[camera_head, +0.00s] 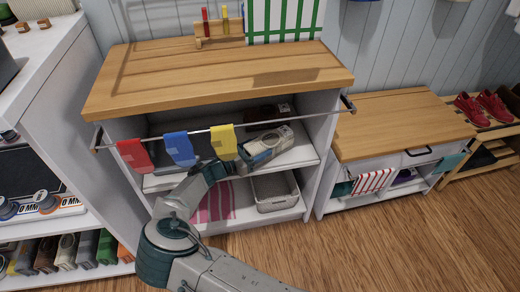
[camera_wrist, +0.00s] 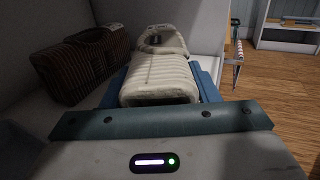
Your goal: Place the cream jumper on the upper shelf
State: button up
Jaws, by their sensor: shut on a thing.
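The cream jumper (camera_head: 283,133) is a folded, ribbed bundle inside the open cabinet, just over the upper shelf (camera_head: 303,154). My gripper (camera_head: 265,147) reaches in under the front rail and is shut on the jumper. In the wrist view the jumper (camera_wrist: 158,82) lies between the blue fingers, its ribbed near end toward me and a dark detail on its far part. I cannot tell whether its underside touches the shelf board.
A metal rail (camera_head: 300,121) crosses the cabinet front, with red (camera_head: 134,155), blue (camera_head: 179,148) and yellow (camera_head: 223,141) cloths hanging. Below are a grey basket (camera_head: 275,203) and a pink striped cloth (camera_head: 216,203).

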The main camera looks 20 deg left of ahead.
jog(key=shift+f, duration=0.15)
jog(key=o, duration=1.4)
jog(key=shift+s+a+r, duration=0.2)
jog(key=shift+s, duration=0.05)
jog(key=p+v, duration=0.2)
jog(key=v, duration=0.9)
jog(key=shift+s, duration=0.15)
